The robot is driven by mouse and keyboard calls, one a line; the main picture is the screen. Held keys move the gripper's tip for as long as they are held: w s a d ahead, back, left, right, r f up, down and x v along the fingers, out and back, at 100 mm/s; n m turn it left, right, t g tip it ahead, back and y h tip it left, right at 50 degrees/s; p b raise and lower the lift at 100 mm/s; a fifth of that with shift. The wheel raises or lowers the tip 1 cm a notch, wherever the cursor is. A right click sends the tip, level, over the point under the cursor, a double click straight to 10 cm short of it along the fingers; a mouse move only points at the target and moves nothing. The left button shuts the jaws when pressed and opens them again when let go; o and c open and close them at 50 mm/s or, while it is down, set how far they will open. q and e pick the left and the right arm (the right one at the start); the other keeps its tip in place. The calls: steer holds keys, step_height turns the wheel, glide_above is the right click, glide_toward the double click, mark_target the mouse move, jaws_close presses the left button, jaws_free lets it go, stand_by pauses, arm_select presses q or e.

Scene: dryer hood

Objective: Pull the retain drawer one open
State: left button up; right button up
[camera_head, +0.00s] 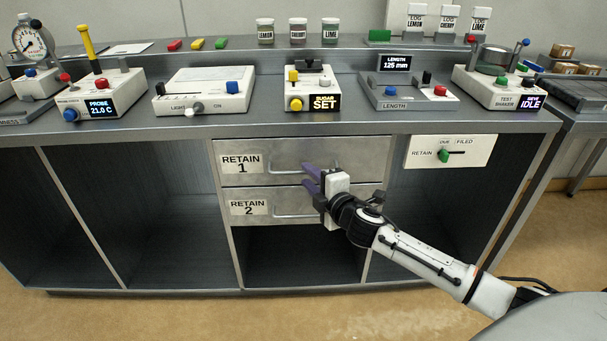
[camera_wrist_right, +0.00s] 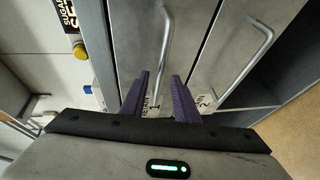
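The retain drawer one (camera_head: 260,150), a grey front labelled RETAIN 1 with a bar handle, looks closed and flush in the cabinet. My right gripper (camera_head: 306,178) is in front of the drawers near the right part of this handle, its two purple fingers apart. In the right wrist view the open fingers (camera_wrist_right: 161,76) point at the drawer one front, and the drawer one handle (camera_wrist_right: 166,45) runs between their tips in the picture. I cannot tell whether they touch it. Nothing appears gripped. My left gripper is not in view.
The RETAIN 2 drawer (camera_head: 290,208) with its own handle (camera_wrist_right: 246,68) lies directly below and looks closed. A panel with a green RETAIN lever (camera_head: 444,155) is to the right. The counter above holds several devices, including the sugar device (camera_head: 312,88). Open floor lies in front.

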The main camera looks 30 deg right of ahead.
mark_target(305, 173)
steer(key=shift+x, duration=1.85)
jaws_close()
